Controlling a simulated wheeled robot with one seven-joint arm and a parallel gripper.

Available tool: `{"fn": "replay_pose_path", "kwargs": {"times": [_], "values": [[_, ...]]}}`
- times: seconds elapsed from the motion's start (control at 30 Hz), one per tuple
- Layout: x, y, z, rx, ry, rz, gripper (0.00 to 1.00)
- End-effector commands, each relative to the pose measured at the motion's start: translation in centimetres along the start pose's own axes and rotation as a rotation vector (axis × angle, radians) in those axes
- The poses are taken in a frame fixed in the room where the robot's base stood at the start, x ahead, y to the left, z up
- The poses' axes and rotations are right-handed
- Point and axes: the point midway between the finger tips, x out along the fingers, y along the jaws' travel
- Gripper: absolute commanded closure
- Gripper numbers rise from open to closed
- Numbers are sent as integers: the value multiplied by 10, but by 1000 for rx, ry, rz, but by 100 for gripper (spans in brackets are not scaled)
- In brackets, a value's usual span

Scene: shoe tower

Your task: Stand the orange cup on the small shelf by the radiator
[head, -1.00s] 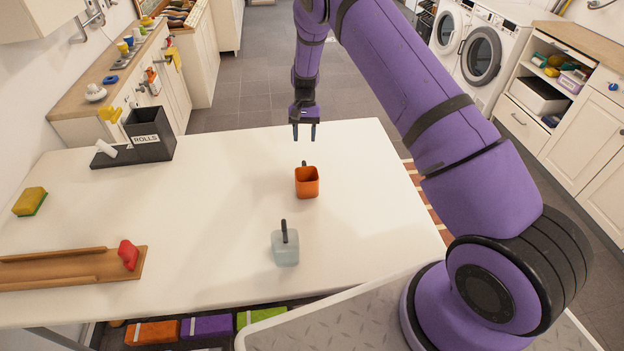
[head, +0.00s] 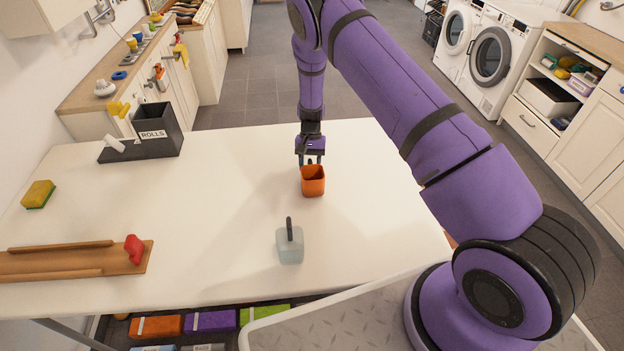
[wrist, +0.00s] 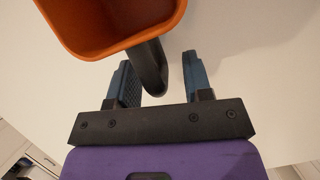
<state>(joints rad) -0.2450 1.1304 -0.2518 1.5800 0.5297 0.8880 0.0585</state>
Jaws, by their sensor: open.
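The orange cup (head: 313,182) stands upright on the white table, with its dark handle on the far side. In the wrist view the cup (wrist: 110,45) is at the upper left, and its dark handle (wrist: 150,68) reaches between my two fingers. My gripper (head: 310,160) is just behind the cup in the head view. In the wrist view my gripper (wrist: 160,80) is open, with a finger on each side of the handle; the left finger is close to it, and a wider gap shows on the right. I see no small shelf or radiator that I can make out.
A pale cup with a dark handle (head: 290,245) stands nearer on the table (head: 220,200). A black ROLLS box (head: 158,130), a yellow-green sponge (head: 38,194) and a wooden tray (head: 60,262) with a red piece (head: 134,249) are at the left. The table's right part is clear.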

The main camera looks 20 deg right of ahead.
Motion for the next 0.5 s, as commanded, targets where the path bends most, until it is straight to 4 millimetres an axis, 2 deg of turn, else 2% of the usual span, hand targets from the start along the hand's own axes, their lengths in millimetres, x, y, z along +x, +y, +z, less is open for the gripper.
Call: {"fn": "replay_pose_path", "kwargs": {"times": [0.1,0.27,0.5], "values": [[7,0,0,0,1,0,54],[7,0,0,0,1,0,54],[7,0,0,0,1,0,100]]}}
